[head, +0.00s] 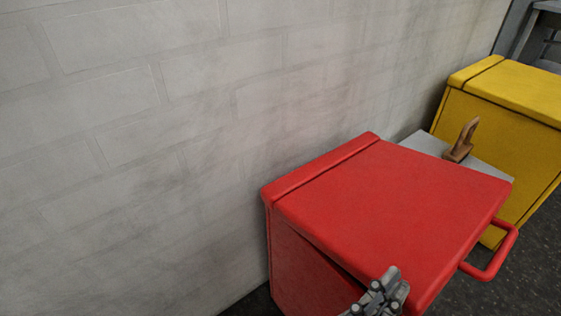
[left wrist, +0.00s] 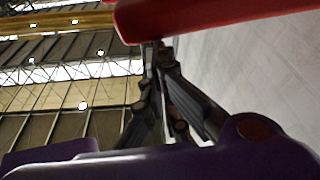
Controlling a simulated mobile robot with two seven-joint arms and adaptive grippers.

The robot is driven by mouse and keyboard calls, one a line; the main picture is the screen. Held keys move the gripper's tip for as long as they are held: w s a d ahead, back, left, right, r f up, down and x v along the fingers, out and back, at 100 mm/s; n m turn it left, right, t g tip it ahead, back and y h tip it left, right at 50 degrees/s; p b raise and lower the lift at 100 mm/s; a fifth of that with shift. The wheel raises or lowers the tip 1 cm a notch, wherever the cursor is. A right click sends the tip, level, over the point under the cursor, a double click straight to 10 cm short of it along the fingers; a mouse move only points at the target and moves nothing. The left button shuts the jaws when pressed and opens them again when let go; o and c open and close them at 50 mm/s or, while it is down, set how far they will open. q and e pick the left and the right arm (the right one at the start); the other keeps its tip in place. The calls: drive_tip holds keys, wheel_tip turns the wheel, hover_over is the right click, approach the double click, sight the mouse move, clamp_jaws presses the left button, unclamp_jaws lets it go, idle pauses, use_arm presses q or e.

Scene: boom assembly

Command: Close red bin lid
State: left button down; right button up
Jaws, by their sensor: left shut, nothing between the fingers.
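The red bin (head: 292,268) stands against the wall in the head view. Its red lid (head: 390,205) lies over the top, slightly raised, with a dark wedge-shaped gap under its near side edge. A red loop handle (head: 492,262) sticks out at the lid's right end. My left gripper (head: 386,286) is at the lid's near edge, shut and empty. In the left wrist view, the fingers (left wrist: 157,48) reach up to the red lid's edge (left wrist: 200,15); I cannot tell whether they touch it. My right gripper is in neither view.
A yellow bin (head: 515,95) with its lid down stands beyond the red bin. Between them is a grey surface (head: 480,170) with a brown wooden-looking piece (head: 463,140) on it. A pale block wall (head: 200,110) runs behind the bins. Dark floor shows at the lower right.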

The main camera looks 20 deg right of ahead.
use_arm(q)
drive_tip(key=f+m+b, duration=0.1)
drive_tip(key=f, duration=0.1)
drive_tip(key=s+f+m, duration=0.1)
drive_tip(key=f, duration=0.1)
drive_tip(key=s+f+m+g+b, duration=0.1)
drive_tip(key=f, duration=0.1)
drive_tip(key=shift+d+b, duration=0.35)
drive_tip(key=shift+s+f+m+g+h+b, duration=0.2)
drive_tip(key=shift+f+m+g+h+b, duration=0.25)
drive_tip(key=shift+f, duration=0.4)
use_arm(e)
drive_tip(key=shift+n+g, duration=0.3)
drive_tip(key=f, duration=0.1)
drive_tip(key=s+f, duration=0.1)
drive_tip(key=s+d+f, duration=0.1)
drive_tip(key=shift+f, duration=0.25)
use_arm(q)
drive_tip(key=shift+d+f, duration=0.1)
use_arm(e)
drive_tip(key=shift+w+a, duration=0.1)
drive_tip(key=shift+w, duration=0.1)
use_arm(q)
approach(402, 311)
drive_tip(key=v, duration=0.5)
drive_tip(key=shift+s+d+f, duration=0.25)
drive_tip(key=shift+s+f, duration=0.05)
drive_tip(key=shift+f, duration=0.05)
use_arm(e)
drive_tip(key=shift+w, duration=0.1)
